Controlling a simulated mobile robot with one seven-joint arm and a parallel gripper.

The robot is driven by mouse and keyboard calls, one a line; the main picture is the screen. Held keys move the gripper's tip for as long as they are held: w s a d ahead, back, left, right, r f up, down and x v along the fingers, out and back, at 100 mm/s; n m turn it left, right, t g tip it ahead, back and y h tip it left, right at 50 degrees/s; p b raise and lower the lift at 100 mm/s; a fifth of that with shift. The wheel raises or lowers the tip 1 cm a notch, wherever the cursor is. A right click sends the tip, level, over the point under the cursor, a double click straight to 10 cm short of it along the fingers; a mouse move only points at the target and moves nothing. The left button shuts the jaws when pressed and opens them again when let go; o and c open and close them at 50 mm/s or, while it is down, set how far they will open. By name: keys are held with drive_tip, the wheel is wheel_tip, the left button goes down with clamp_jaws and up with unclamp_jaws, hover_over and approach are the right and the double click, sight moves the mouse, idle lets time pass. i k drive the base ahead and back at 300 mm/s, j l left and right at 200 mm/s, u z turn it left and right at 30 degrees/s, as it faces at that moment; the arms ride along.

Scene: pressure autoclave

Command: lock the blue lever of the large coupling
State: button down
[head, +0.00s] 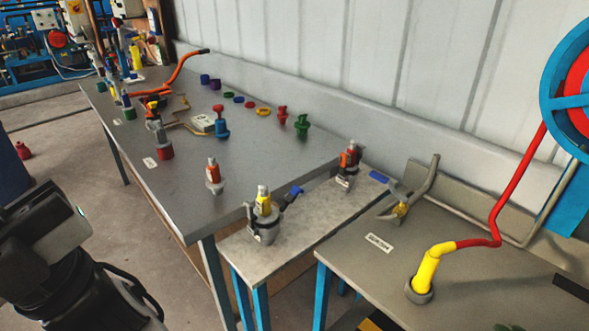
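A large metal coupling (265,231) with a yellow part on top stands upright on the light grey middle bench. A lever with a dark arm and a blue handle end (297,190) sticks out from it to the upper right. A second, smaller-looking coupling (347,168) with a red-orange top stands farther back on the same bench. Another blue lever end (378,177) lies to its right. I cannot tell from here whether either lever is locked. My arm's dark links show at the lower left, apart from both couplings. My gripper's fingers are not in view.
A long grey table (235,165) at the left holds several colored caps, fittings and an orange-handled tool. The right bench (465,265) carries a yellow elbow (426,270) with a red pipe and a bent grey pipe fitting (410,192). Bare bench surface lies between the two couplings.

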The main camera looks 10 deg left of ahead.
sight(291, 197)
drive_tip(key=i+l+u, duration=0.1)
drive_tip(key=l+u, duration=0.6)
drive_tip(key=l, duration=0.2)
drive_tip(key=j+u, duration=0.35)
